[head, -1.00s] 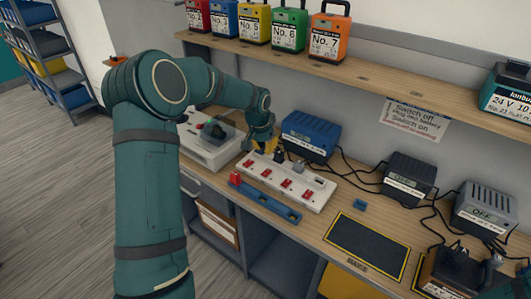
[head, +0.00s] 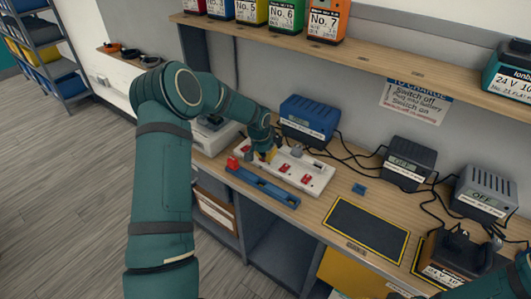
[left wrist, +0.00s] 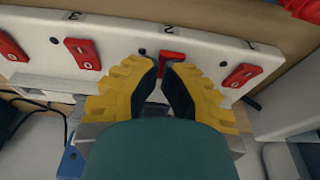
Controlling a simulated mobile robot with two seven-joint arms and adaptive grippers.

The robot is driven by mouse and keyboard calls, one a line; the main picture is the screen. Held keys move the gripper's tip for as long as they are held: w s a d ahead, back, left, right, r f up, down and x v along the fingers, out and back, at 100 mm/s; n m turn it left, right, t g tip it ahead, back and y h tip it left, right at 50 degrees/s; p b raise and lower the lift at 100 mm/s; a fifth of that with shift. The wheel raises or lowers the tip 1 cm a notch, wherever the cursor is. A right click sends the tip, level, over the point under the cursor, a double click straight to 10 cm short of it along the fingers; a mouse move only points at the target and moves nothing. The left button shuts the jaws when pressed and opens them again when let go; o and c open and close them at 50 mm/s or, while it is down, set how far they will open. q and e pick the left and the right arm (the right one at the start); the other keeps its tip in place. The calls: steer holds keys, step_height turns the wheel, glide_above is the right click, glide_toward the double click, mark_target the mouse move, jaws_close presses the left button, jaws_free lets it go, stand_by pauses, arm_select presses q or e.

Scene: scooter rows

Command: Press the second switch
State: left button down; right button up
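A white power strip (head: 312,180) with red switches lies on the bench. In the left wrist view its switches are numbered; the second switch (left wrist: 173,58) is red, below the mark 2, and partly hidden by my fingertips. The third switch (left wrist: 82,52) and another red switch (left wrist: 240,75) lie to either side. My left gripper (head: 268,157) is over the strip. Its yellow fingers (left wrist: 163,66) look closed around nothing, with only a narrow gap between the tips, which are at the second switch. I cannot tell whether they touch it. A teal part of my right arm shows at the lower right edge.
A blue rail (head: 262,187) lies in front of the strip. A blue charger (head: 309,118) and dark chargers (head: 410,160) with cables stand behind. A yellow-edged black mat (head: 366,228) is clear.

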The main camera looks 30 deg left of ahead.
arm_select(q)
steer(key=shift+s+f+b, duration=0.15)
steer(key=shift+f+b, duration=0.35)
steer(key=shift+b, duration=0.05)
steer(key=shift+r, duration=0.1)
steer(key=shift+w+r, duration=0.2)
steer(key=shift+w, duration=0.6)
